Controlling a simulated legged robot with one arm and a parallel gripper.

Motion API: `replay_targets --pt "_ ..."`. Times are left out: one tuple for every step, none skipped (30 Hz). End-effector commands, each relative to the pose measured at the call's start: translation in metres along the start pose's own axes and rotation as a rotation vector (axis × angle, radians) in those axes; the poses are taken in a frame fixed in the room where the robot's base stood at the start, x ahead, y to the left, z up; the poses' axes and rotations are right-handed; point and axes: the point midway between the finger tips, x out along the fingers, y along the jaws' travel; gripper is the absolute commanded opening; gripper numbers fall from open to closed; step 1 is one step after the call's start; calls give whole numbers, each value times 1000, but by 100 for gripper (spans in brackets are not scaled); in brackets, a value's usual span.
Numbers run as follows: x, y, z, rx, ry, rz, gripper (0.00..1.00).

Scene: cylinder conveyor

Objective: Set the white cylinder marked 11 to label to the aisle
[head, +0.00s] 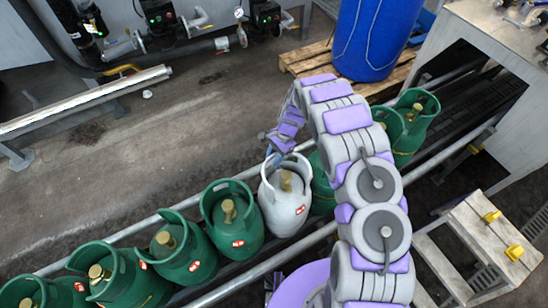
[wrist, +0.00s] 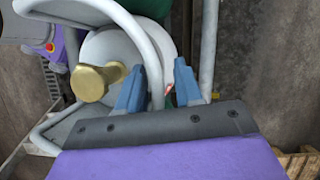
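The white cylinder (head: 284,215) stands upright in the conveyor row between green cylinders, with a brass valve and a red-and-white label low on its front. My gripper (head: 279,150) is at the far upper edge of its collar handle. In the wrist view the cylinder's handle (wrist: 151,50) passes between the two blue fingers of my gripper (wrist: 160,88). The fingers stand apart, with a gap beside the bar. The brass valve (wrist: 92,83) is left of the fingers. The number on the label is too small to read.
Several green cylinders (head: 232,228) line the conveyor rail (head: 110,238) on both sides. A blue barrel (head: 370,40) stands on a wooden pallet (head: 310,58) behind. A wooden step (head: 480,240) is at right. The concrete aisle (head: 170,130) beyond the conveyor is largely clear.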

Motion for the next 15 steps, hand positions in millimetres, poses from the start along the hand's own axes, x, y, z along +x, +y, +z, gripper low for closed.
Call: replay_targets --pt "1 0 0 0 0 0 35" --pt "1 0 0 0 0 0 35" --pt "1 0 0 0 0 0 35" --pt "1 0 0 0 0 0 35" --pt "1 0 0 0 0 0 35" --pt "1 0 0 0 0 0 35" --pt "1 0 0 0 0 0 35" --pt "1 0 0 0 0 0 33" --pt "1 0 0 0 0 1 29" --pt "1 0 0 0 0 1 26" --pt "1 0 0 0 0 1 24" --pt "1 0 0 0 0 1 20" --pt "1 0 0 0 0 1 17" --pt "1 0 0 0 0 1 14" --pt "1 0 0 0 0 0 10"
